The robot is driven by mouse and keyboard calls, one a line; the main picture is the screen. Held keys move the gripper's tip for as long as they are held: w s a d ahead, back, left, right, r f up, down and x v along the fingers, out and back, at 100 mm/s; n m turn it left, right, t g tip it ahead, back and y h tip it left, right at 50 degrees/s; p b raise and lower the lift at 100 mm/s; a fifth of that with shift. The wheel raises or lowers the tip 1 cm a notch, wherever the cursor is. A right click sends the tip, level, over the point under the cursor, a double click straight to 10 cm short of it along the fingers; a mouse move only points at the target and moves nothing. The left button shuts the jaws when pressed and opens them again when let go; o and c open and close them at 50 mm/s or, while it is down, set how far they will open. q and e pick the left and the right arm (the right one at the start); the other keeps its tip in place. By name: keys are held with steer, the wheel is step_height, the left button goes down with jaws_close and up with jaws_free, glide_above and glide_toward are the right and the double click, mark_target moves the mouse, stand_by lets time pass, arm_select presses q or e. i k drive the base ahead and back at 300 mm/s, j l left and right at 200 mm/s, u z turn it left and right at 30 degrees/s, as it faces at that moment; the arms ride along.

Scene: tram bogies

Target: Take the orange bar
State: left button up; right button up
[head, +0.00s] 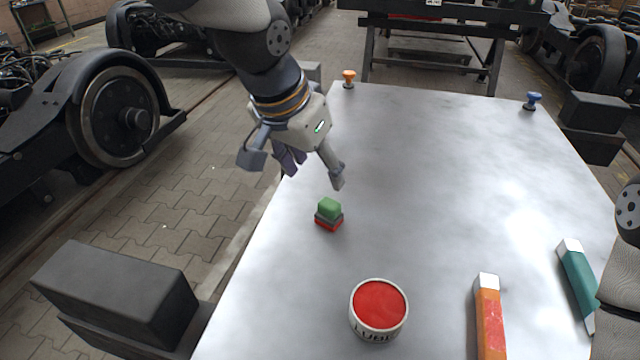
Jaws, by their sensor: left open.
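The orange bar (490,322) has a pale end cap and lies on the metal table at the lower right. The frame's bottom edge cuts off its near end. My left gripper (294,172) is open and empty, above the table's left edge. It is far to the upper left of the orange bar. Part of my right arm shows at the right edge, close to a teal bar. The right gripper itself is out of view.
A red-topped tin (378,309) stands left of the orange bar. A teal bar (578,284) lies to its right. A green, grey and red block stack (328,214) sits near my left gripper. An orange knob (348,78) and a blue knob (532,100) stand at the back. The table's middle (440,190) is clear.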

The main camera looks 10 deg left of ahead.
mark_target(493, 338)
steer(key=k, duration=1)
